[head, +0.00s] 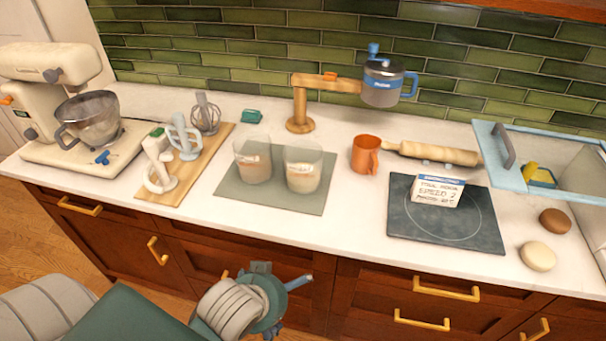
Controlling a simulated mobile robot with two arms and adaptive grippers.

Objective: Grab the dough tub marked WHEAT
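Two clear tubs stand upright side by side on a grey-green mat (234,196) on the counter. The left tub (253,160) holds a pinkish-tan dough, and the right tub (303,168) holds a paler, cream dough. Each has a small pale label on its front; the lettering is too small to read surely. My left arm comes in from the lower left, its end, with the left gripper (284,276), low in front of the drawers and well apart from the tubs. Its fingers are too unclear to tell open from shut. My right gripper is not in view.
A board (205,162) with mixer attachments and a stand mixer (50,100) are on the left. A wooden stand (300,105) holds a jug (384,85) behind the tubs. An orange mug (365,155), rolling pin (432,153) and dark slab (440,228) with a sign are on the right.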

